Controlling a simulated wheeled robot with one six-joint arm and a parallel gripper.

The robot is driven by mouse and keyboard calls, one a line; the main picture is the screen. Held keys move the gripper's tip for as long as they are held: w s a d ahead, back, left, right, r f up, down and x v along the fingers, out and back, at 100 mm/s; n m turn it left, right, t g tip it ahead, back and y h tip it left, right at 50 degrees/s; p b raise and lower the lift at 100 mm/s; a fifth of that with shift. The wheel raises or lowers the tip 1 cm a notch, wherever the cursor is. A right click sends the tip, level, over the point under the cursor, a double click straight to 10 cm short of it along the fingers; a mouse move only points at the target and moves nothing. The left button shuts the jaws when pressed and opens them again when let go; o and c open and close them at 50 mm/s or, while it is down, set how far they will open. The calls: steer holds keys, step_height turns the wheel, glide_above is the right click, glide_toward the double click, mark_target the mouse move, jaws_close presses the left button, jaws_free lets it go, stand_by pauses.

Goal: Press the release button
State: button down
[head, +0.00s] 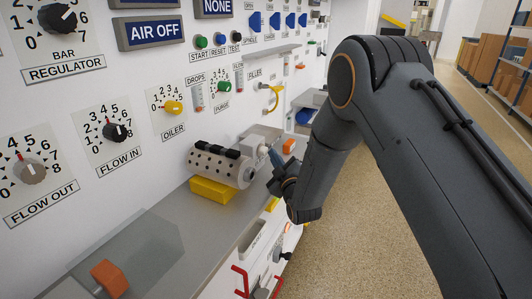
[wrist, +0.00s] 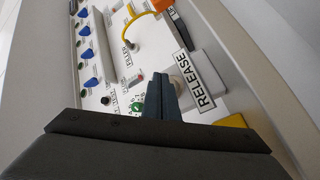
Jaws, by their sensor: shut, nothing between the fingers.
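The RELEASE label (wrist: 200,80) is on a pale housing to the right of my fingertips in the wrist view. A small pale rounded part (wrist: 180,82), which may be the release button, shows between the fingers and the label, partly hidden. My gripper (wrist: 161,82) is shut and empty, its blue-grey fingers pointing at the housing. I cannot tell whether they touch it. In the head view my gripper (head: 273,158) is beside the light housing (head: 259,139) at the end of the perforated cylinder (head: 220,165). The label cannot be read there.
The cylinder rests on a yellow block (head: 212,191) on the grey shelf (head: 190,230). Red hooks (head: 241,280) stick out below the shelf. The floor at right is open.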

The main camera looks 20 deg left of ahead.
steer(key=shift+a, duration=0.75)
stand_by(0.7)
steer(key=shift+d, duration=1.2)
steer(key=shift+s+d+p, duration=0.15)
steer(key=shift+d+p, duration=0.1)
steer(key=shift+d, duration=1)
steer(key=shift+s+d+p, duration=0.1)
steer(key=shift+d+p, duration=0.15)
steer(key=shift+d, duration=1)
